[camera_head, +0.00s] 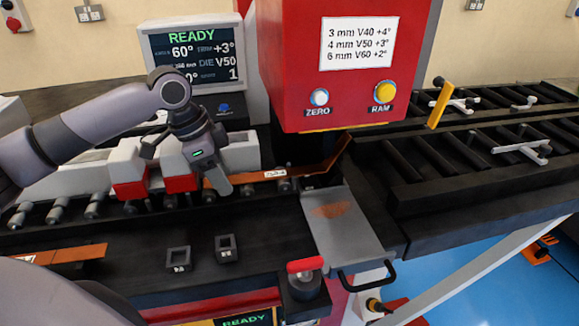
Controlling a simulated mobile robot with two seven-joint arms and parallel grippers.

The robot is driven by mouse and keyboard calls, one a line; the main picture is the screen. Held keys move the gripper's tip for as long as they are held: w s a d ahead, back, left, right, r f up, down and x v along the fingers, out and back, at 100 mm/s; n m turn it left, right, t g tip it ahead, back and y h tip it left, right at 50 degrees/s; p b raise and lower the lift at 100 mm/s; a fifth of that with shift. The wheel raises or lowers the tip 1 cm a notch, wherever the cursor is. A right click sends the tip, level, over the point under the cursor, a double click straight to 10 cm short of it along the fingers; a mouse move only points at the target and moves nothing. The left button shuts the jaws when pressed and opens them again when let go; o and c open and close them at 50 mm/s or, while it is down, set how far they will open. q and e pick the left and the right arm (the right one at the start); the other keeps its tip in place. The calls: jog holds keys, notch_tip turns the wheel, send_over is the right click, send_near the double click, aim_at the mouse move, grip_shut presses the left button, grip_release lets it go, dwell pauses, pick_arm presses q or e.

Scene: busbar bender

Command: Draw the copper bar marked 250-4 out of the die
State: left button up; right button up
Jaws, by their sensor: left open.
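The copper bar (249,178) lies along the bed of the red bender with its right end bent upward under the press head. A small white label (275,173) sits on it; its print is too small for me to read with certainty. The die area (318,176) is dark and partly hidden under the head. My left gripper (212,174) is open over the left end of the bar, in front of the red and white stop blocks. I cannot tell whether its fingers touch the bar. My right gripper is out of view.
Red and white blocks (127,167) stand behind the bar's left end. Another copper bar (78,254) lies at lower left. A grey plate (345,231) and a red-topped knob (305,265) are in front. Black roller tables (470,150) extend right. The screen (195,55) reads READY, DIE V50.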

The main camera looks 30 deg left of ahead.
pick_arm(q)
grip_shut()
jog(key=shift+r, duration=0.15)
jog(key=shift+w, duration=0.1)
jog(key=shift+r, duration=1.25)
jog(key=shift+s+d, duration=1.75)
jog(key=shift+s, duration=0.3)
jog(key=shift+s+d, duration=1.7)
jog(key=shift+s, duration=0.4)
jog(key=shift+s+d, duration=1.75)
jog(key=shift+s, duration=0.3)
